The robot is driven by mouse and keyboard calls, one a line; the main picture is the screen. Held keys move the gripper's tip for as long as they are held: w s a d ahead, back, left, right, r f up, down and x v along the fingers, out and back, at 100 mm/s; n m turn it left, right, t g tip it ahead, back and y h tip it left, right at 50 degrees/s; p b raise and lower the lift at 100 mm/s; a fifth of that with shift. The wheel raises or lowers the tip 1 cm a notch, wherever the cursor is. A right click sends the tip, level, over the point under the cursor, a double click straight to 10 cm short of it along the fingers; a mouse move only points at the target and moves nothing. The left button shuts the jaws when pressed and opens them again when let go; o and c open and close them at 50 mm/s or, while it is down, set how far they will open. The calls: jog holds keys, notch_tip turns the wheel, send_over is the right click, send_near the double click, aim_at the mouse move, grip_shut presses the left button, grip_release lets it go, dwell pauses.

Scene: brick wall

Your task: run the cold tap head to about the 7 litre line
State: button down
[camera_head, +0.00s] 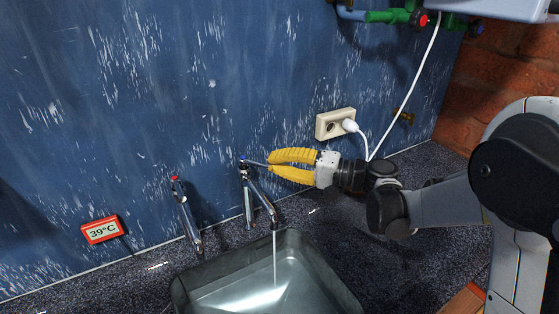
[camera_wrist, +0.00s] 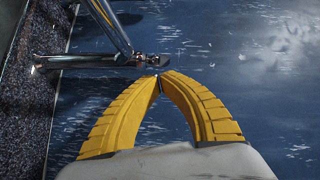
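The cold tap (camera_head: 249,205), chrome with a blue mark on its head, stands at the back of the grey basin (camera_head: 340,284). A thin stream of water (camera_head: 275,258) falls from its spout into the basin, where water shows. The tap's lever (camera_head: 256,163) points right. In the wrist view the fingertips (camera_wrist: 160,79) nearly meet at the tap head (camera_wrist: 150,60). I can make out no litre line.
A second chrome tap (camera_head: 185,215) with a red mark stands left. A red-framed display (camera_head: 102,230) reads 39°C. A socket (camera_head: 335,123) with a white plug and cable is above my gripper. Green valve pipes (camera_head: 395,16) are at the top. Dark speckled counter (camera_head: 100,280) is clear at left.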

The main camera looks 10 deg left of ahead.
aim_at(268, 166)
jog(key=s+m+t, duration=0.1)
jog(key=s+t, duration=0.1)
jog(key=s+a+m+t+h, duration=0.1)
jog(key=t, duration=0.1)
jog(key=shift+s+m, duration=0.3)
jog(key=shift+s, duration=0.05)
jog(key=shift+w, duration=0.15)
